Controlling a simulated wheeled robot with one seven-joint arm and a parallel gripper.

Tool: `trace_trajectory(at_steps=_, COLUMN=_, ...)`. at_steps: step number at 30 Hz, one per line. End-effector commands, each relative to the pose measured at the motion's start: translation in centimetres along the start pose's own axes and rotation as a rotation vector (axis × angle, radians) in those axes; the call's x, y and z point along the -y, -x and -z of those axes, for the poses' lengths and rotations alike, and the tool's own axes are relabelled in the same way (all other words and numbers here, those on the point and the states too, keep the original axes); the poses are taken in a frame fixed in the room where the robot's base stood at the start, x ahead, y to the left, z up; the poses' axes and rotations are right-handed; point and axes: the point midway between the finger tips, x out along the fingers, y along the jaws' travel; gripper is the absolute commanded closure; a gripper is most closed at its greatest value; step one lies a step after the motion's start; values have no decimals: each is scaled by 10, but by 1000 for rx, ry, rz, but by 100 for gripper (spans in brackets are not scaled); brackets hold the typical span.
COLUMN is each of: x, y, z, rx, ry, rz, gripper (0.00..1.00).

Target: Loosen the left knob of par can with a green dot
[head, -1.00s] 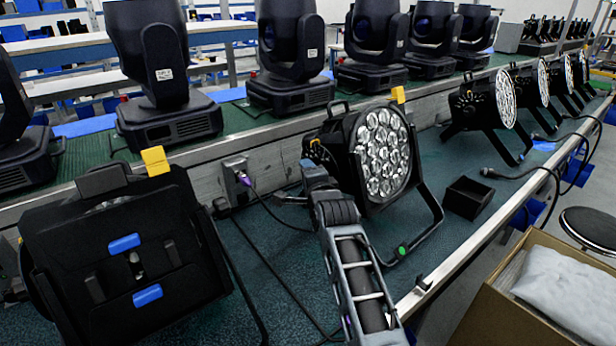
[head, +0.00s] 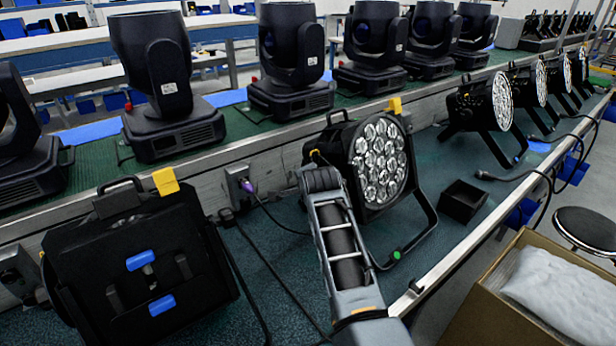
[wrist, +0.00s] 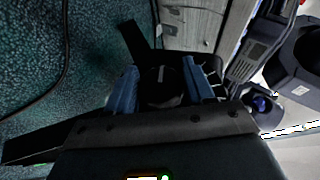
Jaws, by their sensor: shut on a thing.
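The par can with the green dot (head: 381,165) stands in the middle of the green bench, its round lens face turned to the right. The green dot (head: 396,255) is on the foot of its bracket. In the wrist view my gripper (wrist: 160,88) has one blue-grey finger on each side of a dark round knob (wrist: 162,86) and is shut on it. In the head view my arm hides the gripper and the knob at the can's left side.
A small black box (head: 463,201) sits to the right. Moving-head lights (head: 290,60) line the raised shelf behind.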

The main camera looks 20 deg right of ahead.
Motion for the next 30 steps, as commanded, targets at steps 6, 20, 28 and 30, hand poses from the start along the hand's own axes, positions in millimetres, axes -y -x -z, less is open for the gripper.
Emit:
trace_trajectory(at_steps=6, x=2, y=0, z=1, rx=0, ry=88, rz=-188, gripper=78)
trace_trajectory(at_steps=20, x=-3, y=-4, z=-1, rx=-1, ry=273, rz=-575, gripper=78)
trace_trajectory(at_steps=28, x=-4, y=-3, z=-1, rx=-2, ry=348, rz=-733, gripper=78)
trace_trajectory(at_steps=30, x=-4, y=-3, z=0, rx=-1, ry=361, rz=-761, gripper=78)
